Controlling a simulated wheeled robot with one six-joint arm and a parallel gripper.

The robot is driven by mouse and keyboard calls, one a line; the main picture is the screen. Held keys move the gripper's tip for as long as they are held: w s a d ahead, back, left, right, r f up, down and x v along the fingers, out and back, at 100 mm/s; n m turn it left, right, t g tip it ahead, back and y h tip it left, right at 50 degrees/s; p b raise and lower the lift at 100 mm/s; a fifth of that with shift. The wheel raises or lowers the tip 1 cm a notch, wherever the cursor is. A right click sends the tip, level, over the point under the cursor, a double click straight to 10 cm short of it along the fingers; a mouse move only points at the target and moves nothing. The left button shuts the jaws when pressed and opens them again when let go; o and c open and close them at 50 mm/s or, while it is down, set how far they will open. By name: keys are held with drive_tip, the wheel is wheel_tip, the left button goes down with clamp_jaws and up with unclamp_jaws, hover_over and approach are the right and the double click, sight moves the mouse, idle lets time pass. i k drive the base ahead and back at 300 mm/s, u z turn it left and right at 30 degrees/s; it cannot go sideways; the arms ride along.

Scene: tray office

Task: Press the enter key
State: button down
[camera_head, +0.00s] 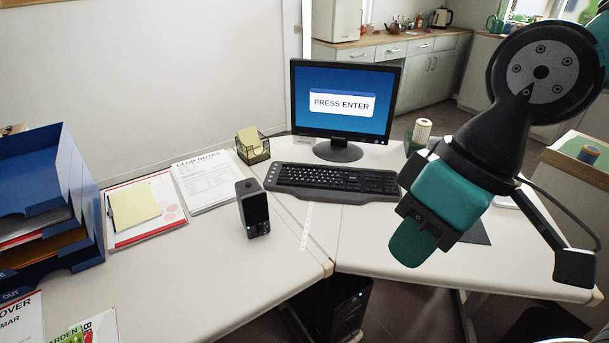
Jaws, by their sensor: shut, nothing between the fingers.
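A black keyboard (322,179) lies on the white desk in front of the monitor (345,80). The monitor's blue screen shows a box reading "PRESS ENTER". The keys are too small to read, so I cannot pick out the enter key. My gripper (405,250) is at the right, shut and empty, with its teal fingers pointing down and left. In the picture it is below and right of the keyboard's right end, apart from the keys. My arm overlaps the view just beyond that end.
A black speaker-like device (253,208) stands left of the keyboard. A mesh holder with yellow notes (252,146) is behind it. Papers (205,177) and blue trays (80,195) are farther left. A dark pad (476,233) lies partly behind my gripper. The desk's front edge is bare.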

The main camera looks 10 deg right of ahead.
sight(352, 178)
drive_tip(key=u, duration=0.3)
drive_tip(key=i, duration=0.9)
drive_tip(key=z, duration=0.15)
